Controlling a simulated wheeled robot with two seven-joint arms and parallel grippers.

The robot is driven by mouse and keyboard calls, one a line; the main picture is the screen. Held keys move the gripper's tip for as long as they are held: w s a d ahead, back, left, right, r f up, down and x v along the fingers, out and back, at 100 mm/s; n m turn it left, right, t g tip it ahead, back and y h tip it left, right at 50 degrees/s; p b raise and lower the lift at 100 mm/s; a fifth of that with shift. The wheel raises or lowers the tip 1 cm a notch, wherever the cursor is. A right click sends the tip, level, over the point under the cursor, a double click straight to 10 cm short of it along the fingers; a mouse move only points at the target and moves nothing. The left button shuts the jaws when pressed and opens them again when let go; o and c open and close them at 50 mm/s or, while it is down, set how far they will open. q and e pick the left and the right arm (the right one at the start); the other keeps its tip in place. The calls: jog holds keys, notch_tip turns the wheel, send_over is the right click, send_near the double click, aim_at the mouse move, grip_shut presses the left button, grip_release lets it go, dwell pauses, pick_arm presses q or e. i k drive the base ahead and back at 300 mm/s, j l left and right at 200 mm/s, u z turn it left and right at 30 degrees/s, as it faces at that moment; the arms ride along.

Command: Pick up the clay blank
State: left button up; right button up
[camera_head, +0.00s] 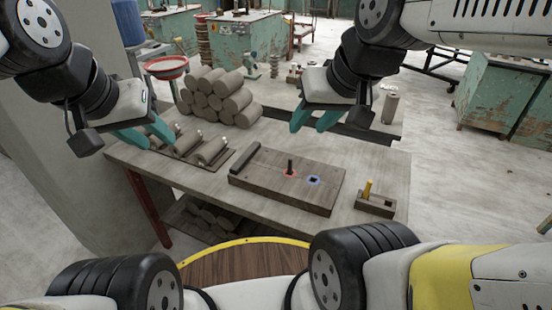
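Several brown clay blanks lie on a dark tray (217,164) at the table's left side; the clearest clay blank (212,150) is at its right end, beside another blank (187,142). They are cylinders with small pale ends. My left gripper (160,143) has its teal fingers apart over the tray's left end, close to the leftmost blank, which it partly hides; I cannot tell whether it touches. Nothing shows between its fingers. My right gripper (307,129) hangs above the back middle of the table, fingers apart and empty.
A stack of larger clay cylinders (217,97) stands behind the tray. A wooden board (265,182) with a black peg (290,166) in a red ring and a blue-ringed hole lies centrally. A small block (374,207) holds a yellow peg (367,188).

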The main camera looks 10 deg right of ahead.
aim_at(187, 141)
jog(key=i+j+z, duration=0.1)
jog(key=j, duration=0.2)
jog(key=i+j+z, duration=0.25)
jog(key=j, duration=0.35)
jog(key=i+j+z, duration=0.1)
jog(key=i+j, duration=0.1)
jog(key=j, duration=0.1)
